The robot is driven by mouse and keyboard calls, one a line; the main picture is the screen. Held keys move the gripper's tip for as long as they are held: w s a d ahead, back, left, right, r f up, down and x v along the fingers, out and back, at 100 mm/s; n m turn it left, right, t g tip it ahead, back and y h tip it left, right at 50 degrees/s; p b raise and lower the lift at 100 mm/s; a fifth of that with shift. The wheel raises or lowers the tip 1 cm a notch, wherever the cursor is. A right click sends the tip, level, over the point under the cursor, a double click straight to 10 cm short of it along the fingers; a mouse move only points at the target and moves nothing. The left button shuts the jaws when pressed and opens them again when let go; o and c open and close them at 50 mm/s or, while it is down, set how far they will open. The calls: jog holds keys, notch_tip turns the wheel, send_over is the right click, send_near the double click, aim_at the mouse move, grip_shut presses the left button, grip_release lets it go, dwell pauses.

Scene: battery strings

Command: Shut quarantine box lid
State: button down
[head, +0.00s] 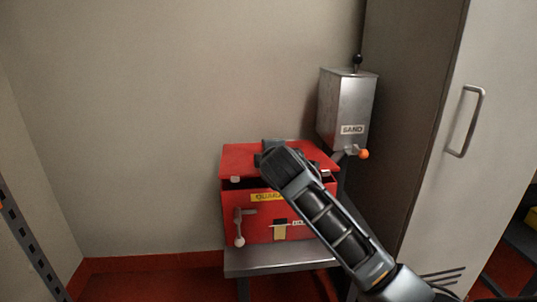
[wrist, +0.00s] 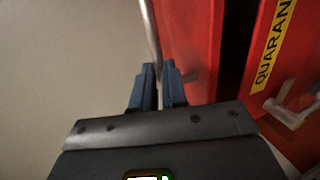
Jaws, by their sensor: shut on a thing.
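The red quarantine box (head: 262,222) stands on a small metal table, with a yellow label on its front. Its red lid (head: 236,158) is nearly down, with a dark gap showing between lid and box front. In the wrist view the lid (wrist: 190,45) and the box front (wrist: 292,60) are split by that gap. My gripper (head: 272,146) is over the top of the lid, its fingers mostly hidden by my arm. In the wrist view my gripper (wrist: 157,70) is closed around a thin grey bar (wrist: 149,30) beside the lid. The bar's ends are not visible.
A white-knobbed lever (head: 239,232) and a latch (head: 280,229) are on the box front. A metal sand hopper (head: 347,105) with an orange knob is just right behind the box. A tall cabinet (head: 455,190) is at right. Bare wall is at left.

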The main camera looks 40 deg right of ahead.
jog(key=shift+t+h, duration=0.5)
jog(key=shift+t, duration=0.1)
jog(key=shift+s+a+f+b, duration=0.15)
jog(key=shift+s+f+b, duration=0.05)
jog(key=shift+f+b, duration=0.8)
jog(key=shift+s+a+f+b, duration=0.1)
jog(key=shift+s+f+b, duration=0.1)
jog(key=shift+f+b, duration=0.75)
jog(key=shift+f, duration=0.2)
jog(key=c, duration=1.2)
grip_release()
jog(key=shift+o, duration=0.2)
jog(key=shift+r, duration=0.1)
jog(key=shift+s+a, duration=0.15)
jog(key=p+v, duration=0.1)
jog(key=v, duration=0.6)
jog(key=shift+s, duration=0.15)
jog(key=shift+a, duration=0.1)
